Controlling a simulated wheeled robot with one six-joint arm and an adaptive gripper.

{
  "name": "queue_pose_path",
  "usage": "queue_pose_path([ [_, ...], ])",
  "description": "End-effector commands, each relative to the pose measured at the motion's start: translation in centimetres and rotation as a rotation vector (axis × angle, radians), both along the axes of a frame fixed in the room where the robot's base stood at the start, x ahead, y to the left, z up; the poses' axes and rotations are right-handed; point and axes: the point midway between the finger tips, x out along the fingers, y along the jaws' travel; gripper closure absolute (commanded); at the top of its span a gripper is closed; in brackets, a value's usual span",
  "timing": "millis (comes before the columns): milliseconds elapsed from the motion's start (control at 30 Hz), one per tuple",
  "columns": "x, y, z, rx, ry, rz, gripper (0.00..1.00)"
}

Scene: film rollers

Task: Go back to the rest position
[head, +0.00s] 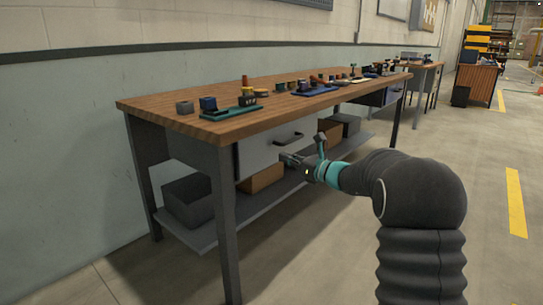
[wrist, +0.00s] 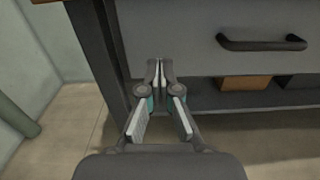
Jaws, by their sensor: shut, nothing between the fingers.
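My gripper (head: 284,158) is in front of the workbench's grey drawer in the head view, beside the dark drawer handle (head: 289,139) and a little below it. In the wrist view my gripper (wrist: 159,62) points at the bench, with its fingertips together and nothing between them. The handle (wrist: 262,43) is up and to the right of the fingertips there, apart from them. The drawer (head: 262,152) looks closed. My dark arm reaches in from the lower right of the head view.
The workbench (head: 160,106) has a wooden top with blue and teal trays and small parts. Boxes (head: 190,200) sit on its lower shelf (head: 250,212). A second bench (head: 425,66) stands farther back. The floor (head: 490,240) on the right is open.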

Motion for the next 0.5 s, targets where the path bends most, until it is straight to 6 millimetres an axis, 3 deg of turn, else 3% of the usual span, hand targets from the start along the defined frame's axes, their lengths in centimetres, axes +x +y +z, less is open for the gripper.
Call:
queue_pose_path([
  [100,-1.0,-1.0,0.0,-0.001,-0.001,0.000,1.00],
  [367,-1.6,-1.6,-0.1,-0.052,-0.047,0.002,1.00],
  [433,-2.0,-1.2,-1.4,-0.149,-0.082,0.027,1.00],
  [500,-3.1,-0.7,-4.0,-0.263,-0.096,0.074,1.00],
])
